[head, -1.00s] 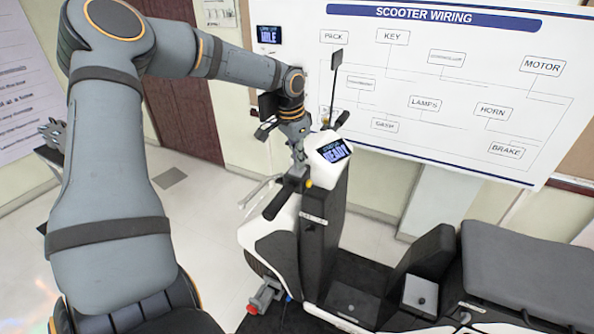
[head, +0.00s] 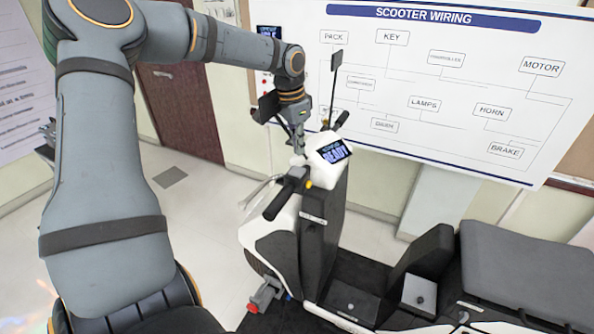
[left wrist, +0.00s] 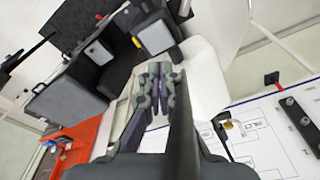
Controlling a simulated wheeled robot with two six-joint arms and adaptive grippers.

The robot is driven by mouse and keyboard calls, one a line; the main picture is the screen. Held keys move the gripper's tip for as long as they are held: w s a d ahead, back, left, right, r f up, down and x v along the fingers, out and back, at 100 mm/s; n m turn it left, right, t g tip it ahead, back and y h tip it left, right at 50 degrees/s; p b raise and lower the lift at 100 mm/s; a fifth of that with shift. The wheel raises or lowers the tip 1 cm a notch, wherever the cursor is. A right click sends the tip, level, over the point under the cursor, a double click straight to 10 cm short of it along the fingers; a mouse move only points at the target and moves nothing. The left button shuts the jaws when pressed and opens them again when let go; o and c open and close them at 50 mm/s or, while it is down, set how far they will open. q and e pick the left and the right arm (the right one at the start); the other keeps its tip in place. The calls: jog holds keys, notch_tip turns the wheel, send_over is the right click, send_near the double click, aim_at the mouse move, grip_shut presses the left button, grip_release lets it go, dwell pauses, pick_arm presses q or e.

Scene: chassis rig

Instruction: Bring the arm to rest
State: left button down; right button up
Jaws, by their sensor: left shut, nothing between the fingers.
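My left arm comes in from the left in the head view. My left gripper (head: 297,146) points down, shut and empty, in front of or just above the scooter's front end, near its handlebar. In the left wrist view the closed fingers (left wrist: 160,72) show with nothing between them, with the scooter's black and white body (left wrist: 205,75) beyond. The scooter (head: 322,215) stands upright in the head view. Its small display (head: 335,151) reads READY. I cannot tell whether the fingertips touch the scooter. My right gripper is not in view.
A mirror on a stalk (head: 335,62) and the black handlebar grip (head: 283,199) stand close to my left gripper. The scooter wiring board (head: 450,60) is behind. The scooter's seat (head: 525,270) is at the right. Pale floor (head: 200,225) lies open left of the scooter.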

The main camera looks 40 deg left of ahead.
pick_arm(q)
jog(key=shift+r, duration=0.85)
